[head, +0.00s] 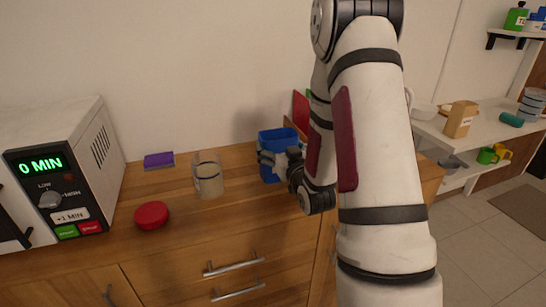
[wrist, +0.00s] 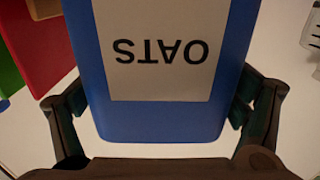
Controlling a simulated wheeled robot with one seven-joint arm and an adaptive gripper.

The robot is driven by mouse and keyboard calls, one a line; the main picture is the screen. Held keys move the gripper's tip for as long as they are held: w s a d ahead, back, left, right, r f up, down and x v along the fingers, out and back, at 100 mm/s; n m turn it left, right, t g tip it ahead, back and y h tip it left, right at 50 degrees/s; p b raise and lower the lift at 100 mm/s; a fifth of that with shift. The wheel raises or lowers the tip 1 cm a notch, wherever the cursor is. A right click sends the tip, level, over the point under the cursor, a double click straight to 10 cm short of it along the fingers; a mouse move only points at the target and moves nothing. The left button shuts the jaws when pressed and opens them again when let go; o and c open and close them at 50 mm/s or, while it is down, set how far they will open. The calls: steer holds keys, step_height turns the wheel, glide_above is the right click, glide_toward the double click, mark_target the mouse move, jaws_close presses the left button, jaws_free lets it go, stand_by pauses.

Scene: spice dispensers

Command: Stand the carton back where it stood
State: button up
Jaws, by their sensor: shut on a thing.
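The carton (head: 279,141) is blue with a white label reading OATS, which appears upside down in the wrist view (wrist: 160,122). My gripper (head: 277,160) is shut on the carton, with a finger on each side of it in the wrist view (wrist: 158,108). The carton is roughly upright at the right part of the wooden counter (head: 237,185). I cannot tell whether its base touches the counter. My gripper and wrist hide part of its front and right side.
A glass jar (head: 208,181) with beige contents stands left of the carton. A red lid (head: 152,215), a purple sponge (head: 158,160) and a microwave (head: 62,165) are farther left. Red and green boards (head: 300,112) are close behind the carton. Shelves (head: 470,135) stand at right.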

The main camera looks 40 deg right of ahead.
steer(key=shift+w+d+f, duration=0.2)
steer(key=shift+w+f, duration=0.45)
steer(key=shift+f, duration=0.25)
steer(key=shift+w+d+f, duration=0.15)
steer(key=shift+w+f, duration=0.5)
steer(key=shift+f, duration=0.25)
steer(key=shift+f, duration=0.1)
steer(key=o, duration=1.2)
steer(key=shift+b, duration=0.3)
